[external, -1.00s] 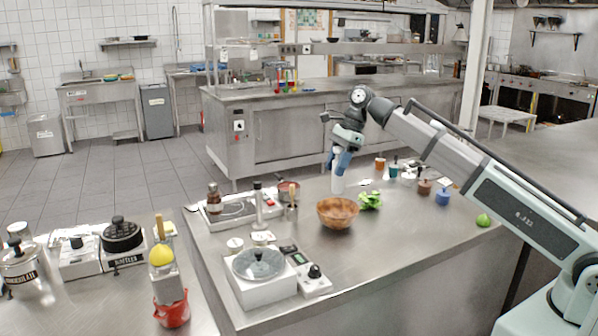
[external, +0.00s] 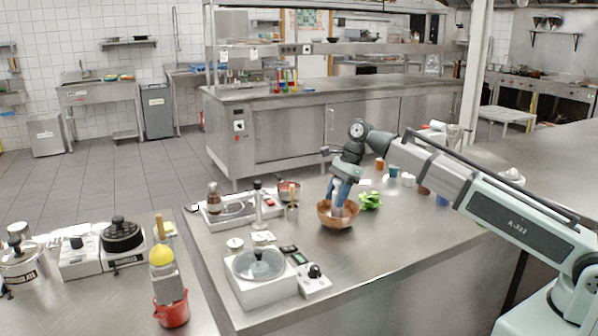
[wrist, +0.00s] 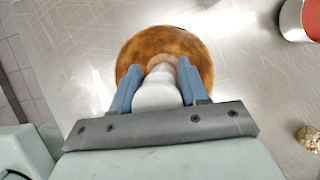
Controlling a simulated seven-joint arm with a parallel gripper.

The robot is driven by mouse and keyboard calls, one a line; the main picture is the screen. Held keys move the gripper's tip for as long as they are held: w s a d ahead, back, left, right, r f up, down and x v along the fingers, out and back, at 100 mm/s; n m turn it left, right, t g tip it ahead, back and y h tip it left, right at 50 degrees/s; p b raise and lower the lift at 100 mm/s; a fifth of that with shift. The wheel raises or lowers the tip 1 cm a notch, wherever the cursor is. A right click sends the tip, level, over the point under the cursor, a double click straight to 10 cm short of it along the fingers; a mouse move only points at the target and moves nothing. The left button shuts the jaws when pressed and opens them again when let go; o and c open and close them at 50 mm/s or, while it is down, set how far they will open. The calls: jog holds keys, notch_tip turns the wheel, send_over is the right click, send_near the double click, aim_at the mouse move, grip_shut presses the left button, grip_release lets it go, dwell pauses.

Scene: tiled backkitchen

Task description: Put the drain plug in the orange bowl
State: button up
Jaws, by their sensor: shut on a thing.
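The orange-brown bowl (external: 333,222) stands on the steel counter; it also shows below my gripper in the wrist view (wrist: 133,48). My gripper (external: 339,206) points down with its blue fingertips at the bowl's opening. In the wrist view my gripper (wrist: 158,70) is shut on a white, rounded thing, which I take to be the drain plug (wrist: 156,93). The drain plug also shows as a white bit between the fingers in the external view (external: 337,211). Its lower end is over or inside the bowl; whether it touches the bottom is hidden.
Green leaves (external: 370,201) lie close to the bowl's right. Small cups, one of them blue (external: 442,199), stand farther right, partly behind my arm. A hot plate (external: 232,208) and a white lidded device (external: 258,270) stand to the left. The counter in front of the bowl is clear.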

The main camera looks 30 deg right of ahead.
jog(key=shift+f, duration=0.15)
jog(key=o, duration=1.1)
jog(key=shift+f, duration=0.1)
jog(key=v, duration=1.2)
jog(key=shift+o, duration=0.4)
